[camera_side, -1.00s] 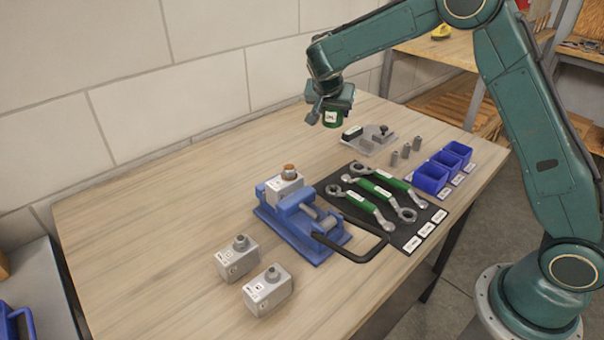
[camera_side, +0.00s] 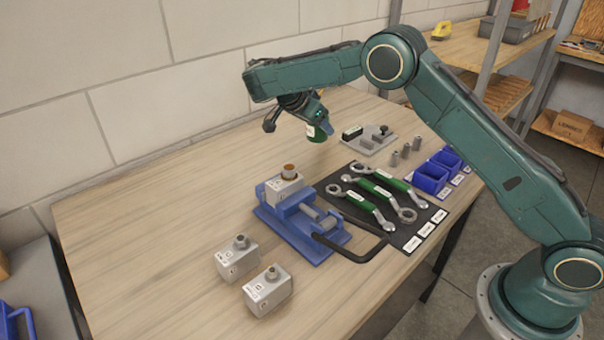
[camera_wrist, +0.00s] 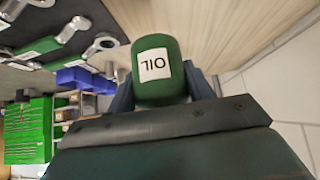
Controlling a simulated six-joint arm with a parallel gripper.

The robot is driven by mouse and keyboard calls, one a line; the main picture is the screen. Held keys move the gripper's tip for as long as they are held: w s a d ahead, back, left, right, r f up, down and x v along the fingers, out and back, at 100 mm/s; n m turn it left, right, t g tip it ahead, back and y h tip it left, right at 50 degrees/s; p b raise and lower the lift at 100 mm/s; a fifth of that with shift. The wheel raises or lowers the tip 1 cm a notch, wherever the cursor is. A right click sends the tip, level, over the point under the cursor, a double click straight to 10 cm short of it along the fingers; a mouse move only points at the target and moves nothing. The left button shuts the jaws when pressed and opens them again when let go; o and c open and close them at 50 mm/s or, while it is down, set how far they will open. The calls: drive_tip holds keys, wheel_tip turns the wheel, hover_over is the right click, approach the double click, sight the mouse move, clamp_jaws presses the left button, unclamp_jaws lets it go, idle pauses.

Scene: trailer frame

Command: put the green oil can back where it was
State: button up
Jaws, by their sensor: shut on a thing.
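The green oil can (camera_side: 316,133) with a white label is held in my gripper (camera_side: 322,124), tilted, above the back part of the table. In the wrist view the can (camera_wrist: 172,85) shows its "OIL" label upside down, and the jaws of my gripper (camera_wrist: 165,88) sit on both sides of it. The can's far end is hidden from the wrist camera. The side view does not show clearly how high the can is above the table.
A blue vise (camera_side: 300,222) holds a grey block (camera_side: 284,188). Two grey blocks stand at front left. Green-handled wrenches lie on a black mat (camera_side: 432,212). Blue bins (camera_side: 430,178), metal cylinders and a grey fixture plate (camera_side: 368,140) are at right. The table's left part is clear.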

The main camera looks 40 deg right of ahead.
drive_tip(key=shift+f, duration=4)
drive_tip(key=shift+f, duration=0.1)
drive_tip(key=o, duration=1)
drive_tip(key=shift+c, duration=0.2)
drive_tip(key=v, duration=0.7)
drive_tip(key=shift+a+r, duration=0.2)
drive_tip(key=shift+r, duration=0.05)
drive_tip(key=shift+r, duration=0.1)
